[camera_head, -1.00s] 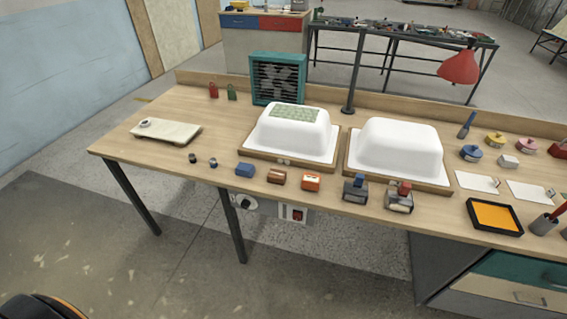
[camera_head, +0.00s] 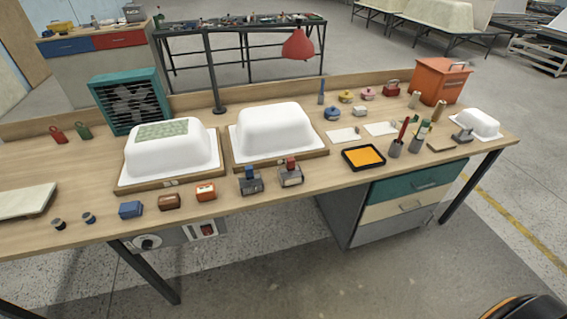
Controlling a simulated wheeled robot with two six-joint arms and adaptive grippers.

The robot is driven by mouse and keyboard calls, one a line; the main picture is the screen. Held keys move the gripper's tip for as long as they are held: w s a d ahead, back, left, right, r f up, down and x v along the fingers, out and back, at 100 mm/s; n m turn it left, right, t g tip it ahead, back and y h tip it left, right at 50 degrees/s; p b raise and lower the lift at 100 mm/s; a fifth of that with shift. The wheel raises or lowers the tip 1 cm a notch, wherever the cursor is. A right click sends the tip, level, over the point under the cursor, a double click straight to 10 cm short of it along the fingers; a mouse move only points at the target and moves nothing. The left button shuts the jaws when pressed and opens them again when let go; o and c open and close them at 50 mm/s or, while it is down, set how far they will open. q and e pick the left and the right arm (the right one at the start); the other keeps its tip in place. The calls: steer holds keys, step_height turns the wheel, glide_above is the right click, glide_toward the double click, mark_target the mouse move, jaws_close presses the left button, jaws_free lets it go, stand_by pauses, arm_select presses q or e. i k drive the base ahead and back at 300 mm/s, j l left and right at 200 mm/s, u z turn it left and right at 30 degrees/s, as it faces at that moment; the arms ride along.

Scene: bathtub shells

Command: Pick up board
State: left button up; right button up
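A pale cream board (camera_head: 24,201) lies flat at the left end of the workbench in the head view, cut off by the picture's left edge. A small brown flat piece (camera_head: 440,145), perhaps also a board, lies near the bench's right end, in front of a small white tub shell (camera_head: 477,123) with a grey tool on it. I cannot tell which one the task means. Neither of my grippers is in view.
Two white tub shells (camera_head: 172,156) (camera_head: 272,132) on wooden bases fill the bench's middle. Along the front edge stand small blocks and two stamp-like tools (camera_head: 251,182). An orange tray (camera_head: 363,157), tool cups and an orange box (camera_head: 441,80) are at right. Front floor (camera_head: 290,275) looks clear.

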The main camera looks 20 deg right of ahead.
mark_target(444, 144)
steer(key=z, duration=1.8)
steer(key=u, duration=0.3)
steer(key=i+l+u, duration=0.25)
steer(key=u, duration=0.15)
steer(key=i+l+u, duration=0.25)
steer(key=l+u, duration=0.15)
steer(key=i+l+u, duration=0.15)
steer(key=l+u, duration=0.25)
